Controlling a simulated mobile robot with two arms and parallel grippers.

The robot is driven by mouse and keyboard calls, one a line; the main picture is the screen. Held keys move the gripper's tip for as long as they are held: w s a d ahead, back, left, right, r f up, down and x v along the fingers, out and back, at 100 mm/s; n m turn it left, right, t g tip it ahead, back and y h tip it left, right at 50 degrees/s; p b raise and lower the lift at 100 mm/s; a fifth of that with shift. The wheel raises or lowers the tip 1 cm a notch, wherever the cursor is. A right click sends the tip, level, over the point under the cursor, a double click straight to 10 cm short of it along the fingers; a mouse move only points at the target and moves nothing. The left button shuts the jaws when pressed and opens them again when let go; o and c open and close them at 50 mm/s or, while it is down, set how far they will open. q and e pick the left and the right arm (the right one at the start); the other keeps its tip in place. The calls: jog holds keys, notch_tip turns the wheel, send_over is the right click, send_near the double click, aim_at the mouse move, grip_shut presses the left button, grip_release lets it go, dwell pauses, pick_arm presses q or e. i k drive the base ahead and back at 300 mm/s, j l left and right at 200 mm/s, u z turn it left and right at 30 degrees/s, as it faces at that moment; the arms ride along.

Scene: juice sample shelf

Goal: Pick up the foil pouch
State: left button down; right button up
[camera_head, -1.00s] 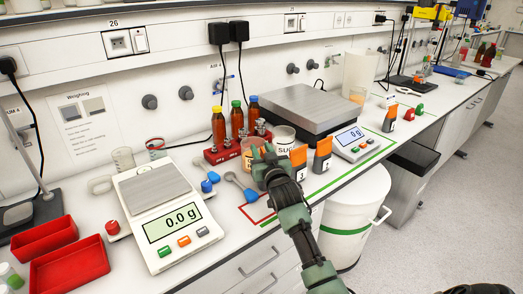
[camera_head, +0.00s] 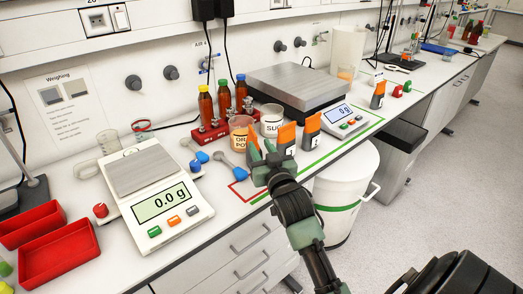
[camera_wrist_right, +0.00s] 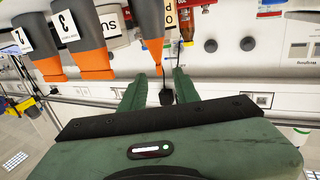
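Foil pouches here are dark grey with orange tops and white labels. Two stand side by side, one (camera_head: 286,138) to the right of my right gripper (camera_head: 263,152) and one (camera_head: 311,131) further right. A third orange top (camera_head: 254,143) shows at the gripper's fingers, mostly hidden by them. The right wrist view is upside down. It shows the two labelled pouches at left and a narrow, edge-on pouch (camera_wrist_right: 149,25) straight ahead. Its orange tip lies between the ends of my right fingers (camera_wrist_right: 159,75). The fingers are apart, with no clear contact visible. My left gripper is not in view.
An orange-powder jar (camera_head: 241,133) and a sugar jar (camera_head: 271,122) stand close behind the gripper. Brown bottles in a red rack (camera_head: 205,133) and a large scale (camera_head: 300,88) are further back. A small scale (camera_head: 160,205) and blue scoops (camera_head: 224,160) are to the left.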

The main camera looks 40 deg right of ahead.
aim_at(312, 137)
jog(key=z, duration=1.5)
